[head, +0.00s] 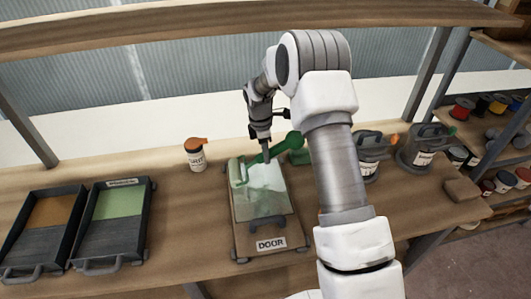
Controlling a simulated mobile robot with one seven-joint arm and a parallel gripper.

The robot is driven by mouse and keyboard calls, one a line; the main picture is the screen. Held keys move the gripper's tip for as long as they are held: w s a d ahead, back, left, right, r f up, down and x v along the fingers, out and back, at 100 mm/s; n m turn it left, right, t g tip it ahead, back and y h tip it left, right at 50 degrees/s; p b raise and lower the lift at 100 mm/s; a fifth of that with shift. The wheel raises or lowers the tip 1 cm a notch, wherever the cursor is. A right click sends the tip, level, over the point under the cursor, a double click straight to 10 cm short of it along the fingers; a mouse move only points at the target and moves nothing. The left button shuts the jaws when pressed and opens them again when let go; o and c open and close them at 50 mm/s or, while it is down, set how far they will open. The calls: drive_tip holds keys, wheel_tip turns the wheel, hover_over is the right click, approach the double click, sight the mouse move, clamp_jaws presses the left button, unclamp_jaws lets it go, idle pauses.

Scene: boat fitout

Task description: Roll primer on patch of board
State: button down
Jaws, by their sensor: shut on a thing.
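A board (242,240) labelled DOOR lies on the bench, with a dark handle at its front edge. Its upper face is covered by a pale green, partly see-through layer (259,204), whiter toward the back. My gripper (264,157) points down over the board's back edge and is shut on a green roller (287,145). The roller's thick green grip sticks out to the right, and a green frame part shows at the board's back left. I cannot tell whether the roller touches the board. The fingertips are small and partly hidden.
Two dark trays stand at left, one with brown (53,211) and one with green (119,203) contents. A jar with an orange top (196,154) stands behind. Grey cans (422,148) and a brown block (462,190) are at right. My arm crosses the bench's middle.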

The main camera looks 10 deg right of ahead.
drive_tip(key=shift+f+b, duration=0.65)
drive_tip(key=shift+f, duration=0.35)
drive_tip(key=shift+d, duration=0.1)
drive_tip(key=d, duration=0.4)
drive_tip(key=shift+d+r, duration=0.1)
drive_tip(key=shift+d, duration=0.2)
drive_tip(key=shift+d, duration=2.45)
